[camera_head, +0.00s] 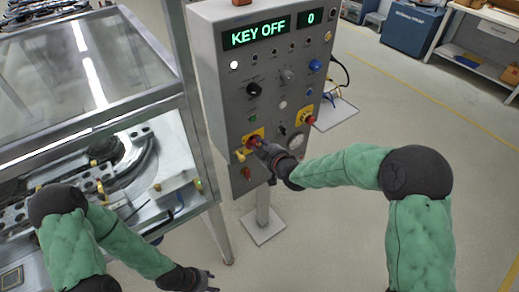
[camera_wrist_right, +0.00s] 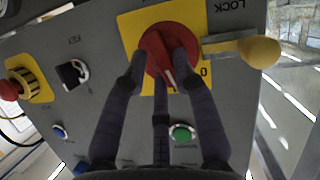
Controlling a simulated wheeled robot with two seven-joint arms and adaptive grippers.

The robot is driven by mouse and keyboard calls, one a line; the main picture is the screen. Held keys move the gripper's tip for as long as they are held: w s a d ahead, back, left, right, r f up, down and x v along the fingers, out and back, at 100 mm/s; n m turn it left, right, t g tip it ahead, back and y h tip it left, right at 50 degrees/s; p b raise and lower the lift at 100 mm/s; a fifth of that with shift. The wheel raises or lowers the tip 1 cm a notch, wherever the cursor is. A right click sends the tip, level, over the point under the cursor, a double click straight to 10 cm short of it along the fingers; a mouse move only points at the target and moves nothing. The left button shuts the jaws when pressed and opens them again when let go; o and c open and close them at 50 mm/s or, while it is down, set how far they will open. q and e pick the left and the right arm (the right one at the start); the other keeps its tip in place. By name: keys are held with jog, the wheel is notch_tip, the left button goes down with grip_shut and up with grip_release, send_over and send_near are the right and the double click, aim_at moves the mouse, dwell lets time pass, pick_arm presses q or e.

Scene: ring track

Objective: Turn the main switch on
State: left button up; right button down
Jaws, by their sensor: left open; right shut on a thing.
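The main switch is a red rotary knob (camera_head: 252,139) on a yellow plate, low on the grey control panel (camera_head: 225,100). In the right wrist view the red knob (camera_wrist_right: 165,40) shows with "LOCK" and "0" marked upside down on its plate. A yellow-ended lock lever (camera_wrist_right: 258,52) sits beside it. My right gripper (camera_head: 257,146) is at the knob, its fingers (camera_wrist_right: 161,72) closed around it; they partly cover the knob. My left gripper (camera_head: 207,281) is open and empty, low in the head view, apart from the panel. The panel display (camera_head: 255,34) reads "KEY OFF" and "0".
A key switch (camera_wrist_right: 73,73) and a red emergency button on yellow (camera_head: 308,118) are near the main switch. A green button (camera_wrist_right: 182,132) is close to my fingers. A glass-covered track machine (camera_head: 90,60) stands left of the panel.

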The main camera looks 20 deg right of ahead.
jog(key=shift+s+d+f+m+g+y, duration=0.1)
jog(key=shift+f+m+g+y, duration=0.1)
jog(key=shift+f+m+y, duration=0.3)
jog(key=shift+s+f+m+g+y, duration=0.1)
jog(key=shift+f+m+g+y, duration=0.1)
jog(key=shift+m, duration=0.5)
jog(key=c, duration=1)
grip_release()
jog(key=shift+c, duration=0.2)
jog(key=shift+w, duration=0.15)
jog(key=shift+w+r, duration=0.1)
jog(key=shift+r, duration=0.2)
jog(key=v, duration=1.2)
jog(key=shift+f, duration=0.15)
